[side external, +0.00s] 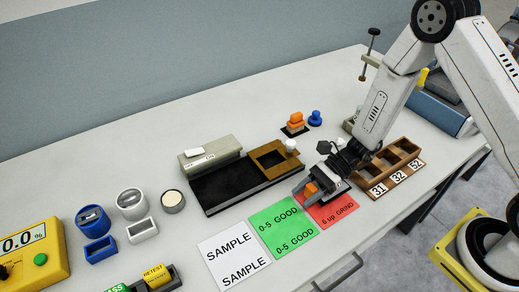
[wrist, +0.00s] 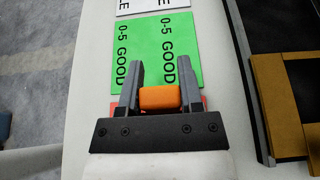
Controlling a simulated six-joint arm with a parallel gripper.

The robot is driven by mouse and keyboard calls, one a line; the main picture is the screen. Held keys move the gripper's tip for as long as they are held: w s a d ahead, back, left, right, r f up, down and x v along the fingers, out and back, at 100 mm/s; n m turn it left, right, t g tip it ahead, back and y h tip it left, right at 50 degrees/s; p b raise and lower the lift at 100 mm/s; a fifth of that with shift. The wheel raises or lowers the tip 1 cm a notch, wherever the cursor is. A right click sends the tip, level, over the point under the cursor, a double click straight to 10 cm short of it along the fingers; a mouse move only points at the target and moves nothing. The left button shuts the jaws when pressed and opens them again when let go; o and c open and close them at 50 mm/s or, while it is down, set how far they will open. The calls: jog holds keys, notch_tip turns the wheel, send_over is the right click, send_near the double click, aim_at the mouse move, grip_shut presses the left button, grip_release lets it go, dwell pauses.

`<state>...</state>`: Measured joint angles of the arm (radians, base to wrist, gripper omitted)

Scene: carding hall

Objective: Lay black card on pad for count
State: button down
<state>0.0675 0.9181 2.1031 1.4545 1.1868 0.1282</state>
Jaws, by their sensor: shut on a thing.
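My gripper (side external: 318,186) is shut on an orange block (side external: 311,188), low over the place where the green and red cards meet. In the wrist view the orange block (wrist: 160,98) sits between both fingers of my gripper (wrist: 158,82). Another orange piece (side external: 295,121) stands on a small black square base (side external: 287,133) farther back. A long black bed (side external: 222,187) with a brown square frame (side external: 263,155) lies behind the cards; I cannot tell which part is the pad.
The green 0-5 GOOD card (side external: 283,227), red 6 up GRIND card (side external: 340,211) and white SAMPLE card (side external: 233,256) lie in a row. A wooden numbered rack (side external: 398,181) is at right. Blue and white holders and a yellow readout box (side external: 33,259) stand at left.

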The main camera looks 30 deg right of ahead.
aim_at(303, 209)
jog(key=shift+f, duration=1.5)
jog(key=shift+f, duration=0.15)
jog(key=shift+c, duration=1.3)
grip_release()
jog(key=shift+d+r, duration=0.15)
jog(key=shift+r, duration=0.1)
jog(key=v, duration=1.1)
jog(key=shift+d+r, duration=0.1)
jog(key=shift+d, duration=0.3)
